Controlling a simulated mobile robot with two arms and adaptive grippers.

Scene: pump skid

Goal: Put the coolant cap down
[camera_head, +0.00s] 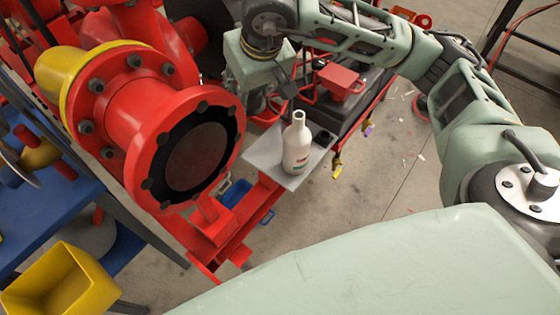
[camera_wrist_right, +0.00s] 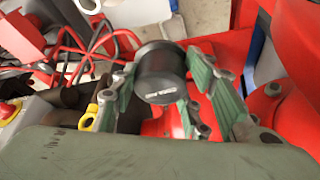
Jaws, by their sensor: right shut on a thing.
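The coolant cap, a black round cap with a small white marking (camera_wrist_right: 160,72), is in the right wrist view. The green fingers of my right gripper (camera_wrist_right: 163,95) are closed around it. In the head view my right arm reaches over from the right, and its wrist is behind and to the right of the red pump flange. The fingers and the held cap cannot be made out there. A white bottle (camera_head: 297,147) stands upright on a small grey shelf (camera_head: 265,148). My left gripper is not in view.
The large red pump flange (camera_head: 195,150) is just left of the shelf. A red toolbox-like item (camera_head: 342,80) lies on a dark surface behind. A yellow bin (camera_head: 60,282) is at the lower left. The concrete floor (camera_head: 390,165) to the right is mostly open, with scraps.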

